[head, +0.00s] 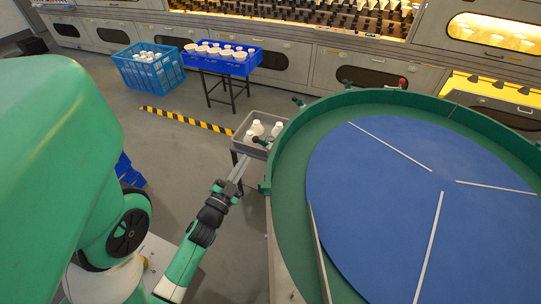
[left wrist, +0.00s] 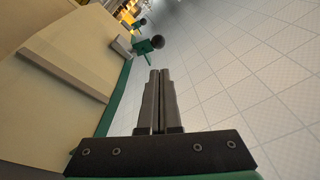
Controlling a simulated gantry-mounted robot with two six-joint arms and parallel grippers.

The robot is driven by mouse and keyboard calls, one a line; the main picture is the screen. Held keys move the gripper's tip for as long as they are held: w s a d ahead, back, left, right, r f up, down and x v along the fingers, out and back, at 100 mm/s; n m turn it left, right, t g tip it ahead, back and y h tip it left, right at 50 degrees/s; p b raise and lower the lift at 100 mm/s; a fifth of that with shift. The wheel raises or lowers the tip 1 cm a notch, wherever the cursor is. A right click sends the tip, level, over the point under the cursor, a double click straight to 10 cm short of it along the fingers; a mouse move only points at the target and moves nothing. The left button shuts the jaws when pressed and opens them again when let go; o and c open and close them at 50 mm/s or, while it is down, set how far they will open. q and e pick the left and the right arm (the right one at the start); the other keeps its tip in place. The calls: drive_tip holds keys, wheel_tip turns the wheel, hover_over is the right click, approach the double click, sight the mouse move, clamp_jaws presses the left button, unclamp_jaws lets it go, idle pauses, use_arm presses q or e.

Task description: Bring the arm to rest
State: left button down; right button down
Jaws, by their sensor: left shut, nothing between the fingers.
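My left gripper (head: 238,172) is shut and empty. In the head view it is held out beside the left edge of the round table, just in front of a grey bin (head: 240,142) with white bulbs in it. Its two fingers lie together in the left wrist view (left wrist: 159,78), with tiled floor beyond them. My right gripper does not show in either view.
The round table has a green rim (head: 284,160) and a blue disc (head: 375,215) with pale divider strips. A blue crate (head: 135,78) and a blue tray (head: 252,58) of white items stand at the back. Open floor (head: 190,150) lies left of the table.

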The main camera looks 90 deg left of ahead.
use_arm(q)
drive_tip(key=shift+s+d, duration=0.2)
drive_tip(key=shift+d, duration=0.2)
